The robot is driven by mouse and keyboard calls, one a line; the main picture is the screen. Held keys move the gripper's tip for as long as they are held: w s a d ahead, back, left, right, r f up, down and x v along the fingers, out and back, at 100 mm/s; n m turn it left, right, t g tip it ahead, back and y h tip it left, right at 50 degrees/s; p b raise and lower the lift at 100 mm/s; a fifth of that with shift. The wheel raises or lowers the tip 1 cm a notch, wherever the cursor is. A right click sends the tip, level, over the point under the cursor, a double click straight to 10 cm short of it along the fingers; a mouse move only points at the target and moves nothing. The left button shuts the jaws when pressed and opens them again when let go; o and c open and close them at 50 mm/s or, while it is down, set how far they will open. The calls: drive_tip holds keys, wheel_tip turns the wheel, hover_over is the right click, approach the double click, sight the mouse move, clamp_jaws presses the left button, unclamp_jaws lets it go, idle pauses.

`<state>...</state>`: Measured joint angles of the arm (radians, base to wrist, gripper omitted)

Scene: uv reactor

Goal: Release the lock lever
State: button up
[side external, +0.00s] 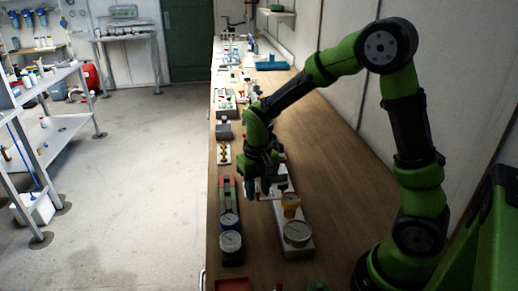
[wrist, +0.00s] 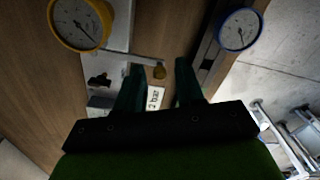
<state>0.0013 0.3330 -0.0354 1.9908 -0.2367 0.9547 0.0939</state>
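The lever (wrist: 145,63) is a thin grey bar with a brass-coloured knob at its end, reaching right from a pale metal block (wrist: 117,42) in the wrist view. My gripper (wrist: 160,65) is open, its two dark fingers apart. The knob appears in the gap between the fingertips; I cannot tell whether it is level with them or beyond them. No finger visibly touches it. In the side view my gripper (side external: 264,195) hangs low beside the yellow gauge (side external: 290,200), hiding most of the lever area.
A white-faced gauge (side external: 297,233) stands in front of the yellow one. A blue-rimmed gauge (wrist: 240,29) is on the dark unit to the right in the wrist view. A "2 bar" label (wrist: 156,98) lies between the fingers. The wooden bench (side external: 335,160) is bare on its right.

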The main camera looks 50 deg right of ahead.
clamp_jaws()
drive_tip(key=shift+w+d, duration=0.1)
drive_tip(key=shift+w+d+r+m, duration=0.1)
drive_tip(key=shift+w+d+m, duration=0.25)
drive_tip(key=shift+d+m, duration=0.85)
drive_tip(key=shift+w+d+f+m, duration=0.1)
drive_tip(key=shift+w+d+m, duration=0.45)
drive_tip(key=shift+m, duration=1.25)
drive_tip(key=shift+w+d+r+m, duration=0.1)
drive_tip(key=shift+w+d+m, duration=0.1)
drive_tip(key=shift+d+m, duration=1.05)
drive_tip(key=shift+a+m, duration=0.15)
drive_tip(key=shift+m, duration=0.2)
drive_tip(key=shift+o, duration=0.6)
unclamp_jaws()
